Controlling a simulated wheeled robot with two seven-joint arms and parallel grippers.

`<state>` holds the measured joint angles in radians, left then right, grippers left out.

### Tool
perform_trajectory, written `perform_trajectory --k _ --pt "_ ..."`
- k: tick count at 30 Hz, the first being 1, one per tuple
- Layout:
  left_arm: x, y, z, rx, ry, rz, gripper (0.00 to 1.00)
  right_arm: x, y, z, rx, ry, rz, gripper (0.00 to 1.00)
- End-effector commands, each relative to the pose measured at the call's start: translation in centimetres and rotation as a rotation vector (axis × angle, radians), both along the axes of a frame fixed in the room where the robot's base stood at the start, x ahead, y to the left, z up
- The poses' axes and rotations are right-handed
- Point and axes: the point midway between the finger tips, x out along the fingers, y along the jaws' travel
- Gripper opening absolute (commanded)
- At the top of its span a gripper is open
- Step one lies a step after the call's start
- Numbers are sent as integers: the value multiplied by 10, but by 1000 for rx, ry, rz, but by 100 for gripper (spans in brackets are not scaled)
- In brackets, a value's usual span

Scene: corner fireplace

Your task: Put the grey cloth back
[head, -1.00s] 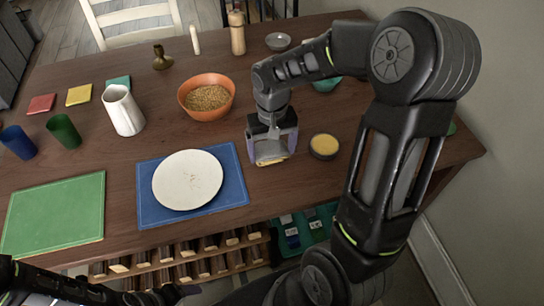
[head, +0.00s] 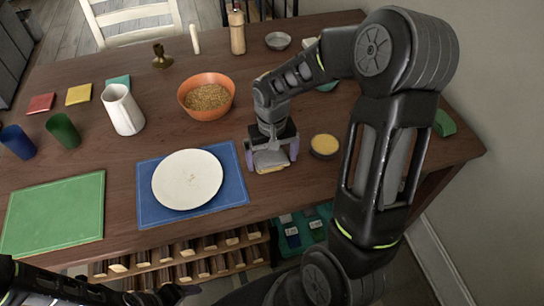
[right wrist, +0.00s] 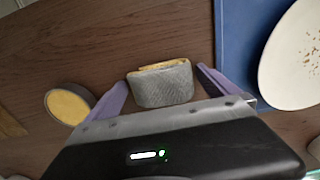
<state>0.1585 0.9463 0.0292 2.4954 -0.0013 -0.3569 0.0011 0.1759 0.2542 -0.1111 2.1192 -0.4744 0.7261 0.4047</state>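The grey cloth (head: 271,158) is a small folded grey bundle with a yellowish edge on the table (head: 290,208), right of the blue mat. My right gripper (head: 272,157) is over it with its fingers spread. In the right wrist view the cloth (right wrist: 163,86) sits between the two purple fingers of that gripper (right wrist: 163,92), with a gap showing on each side. Whether it touches the table cannot be told for sure. Of my left arm, only dark parts show at the bottom left of the head view; its fingertips cannot be made out.
A white plate (head: 187,179) on a blue mat (head: 152,212) lies left of the gripper. A small dark bowl with yellow contents (head: 324,146) stands close on its right. An orange bowl (head: 206,97) and a white pitcher (head: 123,110) stand farther back. A rack is below the front edge.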

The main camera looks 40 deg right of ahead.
Motion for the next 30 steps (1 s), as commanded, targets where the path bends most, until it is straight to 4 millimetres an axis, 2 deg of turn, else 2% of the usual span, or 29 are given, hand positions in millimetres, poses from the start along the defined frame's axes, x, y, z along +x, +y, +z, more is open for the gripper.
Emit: perform_trajectory --k 8,13,17,27,30 --pt "0 0 1 0 0 0 78 0 0 2 0 0 0 100" --pt "0 0 3 0 0 0 78 1 0 13 -1 -4 0 100" --pt "0 0 4 0 0 0 78 1 0 34 -1 -5 -2 100" --pt "0 0 4 0 0 0 78 1 0 102 -1 -5 0 100" --pt "0 0 4 0 0 0 78 1 0 115 0 -3 0 100"
